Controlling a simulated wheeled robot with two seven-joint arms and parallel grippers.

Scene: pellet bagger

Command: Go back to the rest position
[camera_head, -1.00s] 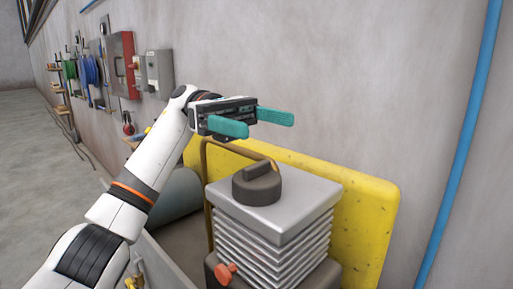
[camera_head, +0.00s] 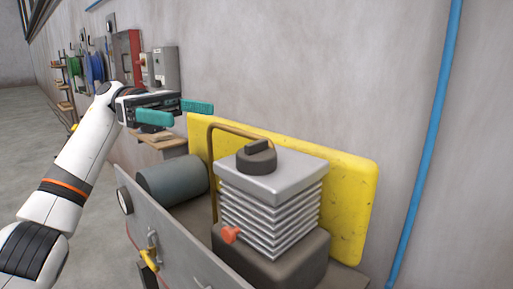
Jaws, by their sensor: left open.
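My left gripper (camera_head: 176,112) is open and empty, with its two teal fingers apart and pointing right. It is up in the air, to the upper left of the finned metal machine (camera_head: 272,205) and left of the yellow panel's top edge. It touches nothing that I can see. My white left arm comes in from the left edge. My right gripper is not in the picture.
The machine has a dark knob (camera_head: 257,160) on top and a red knob (camera_head: 231,234) low in front. Behind it stands a yellow panel (camera_head: 352,200). A grey cylinder (camera_head: 172,180) lies beside it, behind a grey panel (camera_head: 187,250). A blue pipe (camera_head: 428,145) runs down the wall.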

